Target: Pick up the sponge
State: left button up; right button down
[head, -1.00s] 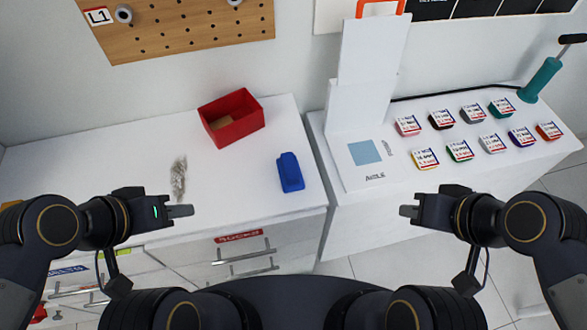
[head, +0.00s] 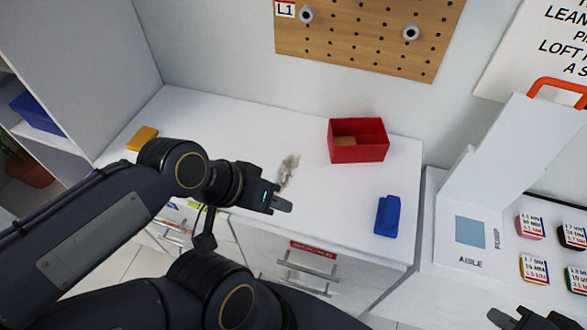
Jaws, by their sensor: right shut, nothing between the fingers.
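A yellow-orange block (head: 142,138), which looks like a sponge, lies at the far left of the white counter (head: 215,115). My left gripper (head: 284,205) looks shut and empty. It shows over the counter's front part, well to the right of the yellow block. My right gripper (head: 498,317) is only partly in view at the bottom right edge, shut and empty, far from both.
A grey dusty patch (head: 288,169) marks the counter beyond my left gripper. A blue object (head: 387,215) lies at the counter's right. A second white counter at right holds several labelled pieces (head: 529,227). A shelf unit (head: 85,60) stands at left.

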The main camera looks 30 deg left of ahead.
aim_at(387, 220)
jog(key=l+u, duration=0.1)
jog(key=l, duration=0.3)
jog(key=k+l+u, duration=0.1)
jog(key=l, duration=0.3)
jog(key=i+l+u, duration=0.15)
jog(key=l, duration=0.35)
jog(key=i+l+u, duration=0.1)
jog(key=l, duration=0.35)
jog(key=i+l+u, duration=0.15)
jog(key=l, duration=0.35)
jog(key=k, duration=0.05)
